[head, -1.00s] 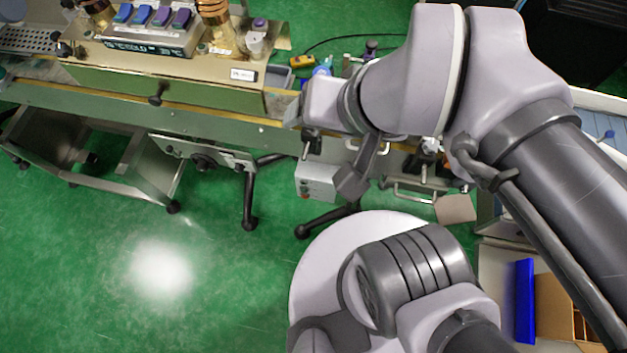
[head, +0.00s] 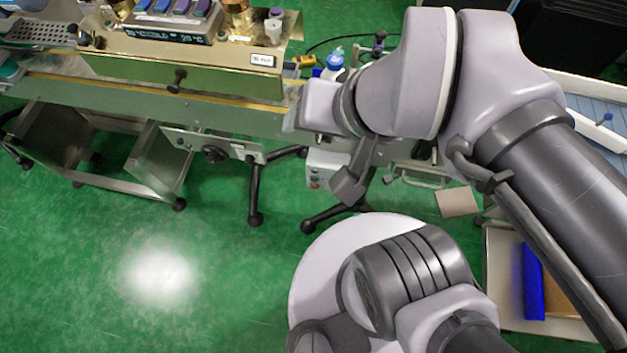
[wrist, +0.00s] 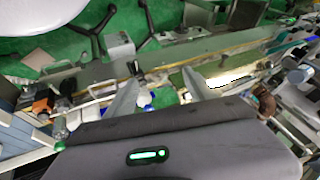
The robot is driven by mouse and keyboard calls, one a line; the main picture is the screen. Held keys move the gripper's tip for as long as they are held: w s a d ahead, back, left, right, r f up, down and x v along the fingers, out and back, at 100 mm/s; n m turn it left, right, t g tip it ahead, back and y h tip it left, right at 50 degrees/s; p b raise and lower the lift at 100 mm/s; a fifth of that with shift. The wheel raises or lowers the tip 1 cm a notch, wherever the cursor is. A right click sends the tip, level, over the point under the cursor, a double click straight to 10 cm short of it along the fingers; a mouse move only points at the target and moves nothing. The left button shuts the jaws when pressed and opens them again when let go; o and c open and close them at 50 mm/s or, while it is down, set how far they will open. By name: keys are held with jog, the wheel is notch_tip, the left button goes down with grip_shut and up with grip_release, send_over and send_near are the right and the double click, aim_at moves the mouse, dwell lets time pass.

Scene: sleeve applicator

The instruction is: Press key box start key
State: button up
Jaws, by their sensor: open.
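A small grey-white box (head: 325,170) with small coloured buttons, one of them red, is under the machine's front edge in the head view. It may be the key box. Its start key is too small to tell. What looks like the same box (wrist: 118,45) shows near the top of the wrist view. My gripper (wrist: 160,92) is open and empty, its two fingers apart, pointing over the machine rail. In the head view my arm's wrist is by the right end of the machine and hides most of the gripper. The gripper looks apart from the box.
The long metal machine (head: 200,112) runs across the upper left. A panel with a black knob (head: 215,154) hangs below it. A yellow item (head: 306,61) and a white bottle with a blue cap (head: 333,63) are behind my wrist. Green floor (head: 90,270) is open at lower left.

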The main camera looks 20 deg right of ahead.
grip_shut()
dwell(1.4)
